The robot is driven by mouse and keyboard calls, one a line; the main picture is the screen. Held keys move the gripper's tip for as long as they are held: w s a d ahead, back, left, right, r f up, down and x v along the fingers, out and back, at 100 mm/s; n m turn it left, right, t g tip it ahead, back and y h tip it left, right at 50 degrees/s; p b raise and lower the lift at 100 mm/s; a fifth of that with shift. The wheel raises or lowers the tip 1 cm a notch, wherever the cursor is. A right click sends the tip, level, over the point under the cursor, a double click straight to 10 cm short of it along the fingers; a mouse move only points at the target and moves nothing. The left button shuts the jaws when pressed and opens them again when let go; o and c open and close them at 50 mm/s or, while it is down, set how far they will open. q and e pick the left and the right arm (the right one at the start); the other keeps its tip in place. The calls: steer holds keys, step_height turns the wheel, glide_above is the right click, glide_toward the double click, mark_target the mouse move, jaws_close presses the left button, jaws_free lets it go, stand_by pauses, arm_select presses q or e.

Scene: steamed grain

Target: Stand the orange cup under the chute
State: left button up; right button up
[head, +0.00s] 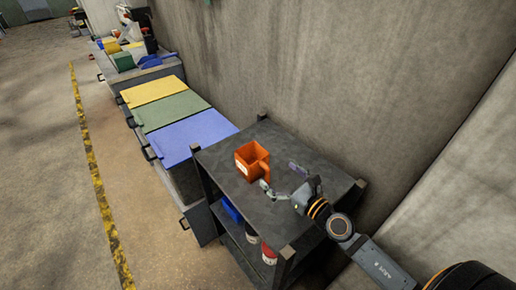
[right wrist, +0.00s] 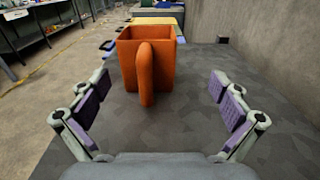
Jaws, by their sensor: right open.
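The orange cup (head: 249,160) stands upright on the dark top of a shelf rack (head: 284,204) in the head view. It is square-sided, and its handle points toward my right gripper (head: 279,179). In the right wrist view the cup (right wrist: 148,62) is ahead, between and beyond the open fingers of my right gripper (right wrist: 157,103). The purple pads sit to either side, with a gap to the cup. The gripper is empty. My left gripper is not in view. I cannot make out a chute in these frames.
Bins with yellow (head: 153,90), green (head: 171,111) and blue (head: 198,137) lids line the wall beyond the rack. Corner posts rise at the rack's edges. A blue item and cans (head: 268,254) sit on its lower shelf. A concrete wall (head: 330,90) runs close behind. Open floor lies left.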

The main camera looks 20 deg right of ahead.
mark_target(263, 163)
steer(key=shift+w+r, duration=0.1)
steer(key=shift+w, duration=0.05)
steer(key=shift+s+a+r, duration=0.45)
steer(key=shift+s+r, duration=0.05)
steer(key=shift+s+a+r+p, duration=0.1)
steer(key=shift+a+r+p, duration=0.25)
steer(key=shift+a+r, duration=0.15)
steer(key=x, duration=0.2)
steer(key=shift+w+f, duration=0.15)
steer(key=shift+w, duration=0.2)
steer(key=shift+w+f, duration=0.3)
steer(key=shift+w, duration=0.35)
steer(key=shift+w+a+r+p, duration=0.15)
steer(key=shift+w+a+p, duration=0.25)
steer(key=shift+w, duration=0.2)
steer(key=x, duration=0.4)
steer(key=shift+f, duration=0.2)
steer(key=shift+w, duration=0.1)
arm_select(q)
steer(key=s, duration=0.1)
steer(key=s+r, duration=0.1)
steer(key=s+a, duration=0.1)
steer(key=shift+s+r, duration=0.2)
arm_select(e)
steer(key=shift+s, duration=0.2)
steer(key=shift+c, duration=0.3)
